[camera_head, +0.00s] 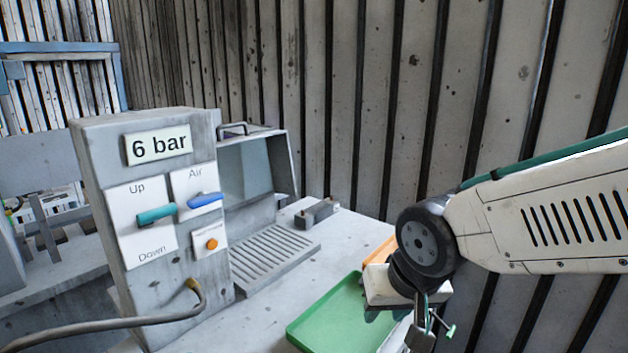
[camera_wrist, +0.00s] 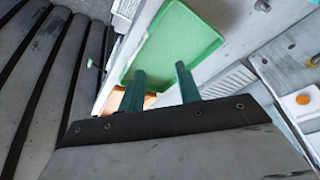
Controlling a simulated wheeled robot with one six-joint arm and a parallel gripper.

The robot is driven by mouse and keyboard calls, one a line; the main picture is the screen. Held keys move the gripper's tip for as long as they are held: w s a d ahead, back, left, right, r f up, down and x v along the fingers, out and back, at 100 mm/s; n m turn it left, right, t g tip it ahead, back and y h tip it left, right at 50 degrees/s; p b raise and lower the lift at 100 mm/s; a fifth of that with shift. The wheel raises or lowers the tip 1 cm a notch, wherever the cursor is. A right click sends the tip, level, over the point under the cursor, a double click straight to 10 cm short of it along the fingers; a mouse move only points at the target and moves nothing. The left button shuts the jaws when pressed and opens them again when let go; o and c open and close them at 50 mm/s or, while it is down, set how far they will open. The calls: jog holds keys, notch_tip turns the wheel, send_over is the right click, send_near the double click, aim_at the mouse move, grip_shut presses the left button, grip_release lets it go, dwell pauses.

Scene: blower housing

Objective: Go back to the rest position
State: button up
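My gripper (camera_head: 386,315) hangs from the arm at the right of the head view, low over the right part of the green tray. In the wrist view its two dark green fingers (camera_wrist: 160,68) stand apart with nothing between them. The gripper is open and empty. The green tray (camera_head: 325,318) lies on the grey bench and looks empty where it shows; it also shows beyond the fingers in the wrist view (camera_wrist: 190,35). My wrist and gripper hide its right side in the head view.
A grey control panel (camera_head: 160,260) marked "6 bar" stands at left, with a teal lever (camera_head: 156,214), a blue lever (camera_head: 205,201) and an orange button (camera_head: 211,244). A grey hooded cabinet (camera_head: 255,165) stands behind. An orange thing (camera_head: 381,253) is partly hidden behind my wrist. A ribbed wall rises behind.

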jog(key=s+d+r+m+g+h, duration=0.1)
jog(key=s+d+r+g, duration=0.2)
jog(key=s+d, duration=1.1)
notch_tip(320, 180, up, 2)
jog(key=shift+s+d+r, duration=0.15)
jog(key=shift+d+r, duration=0.1)
jog(key=shift+d, duration=0.4)
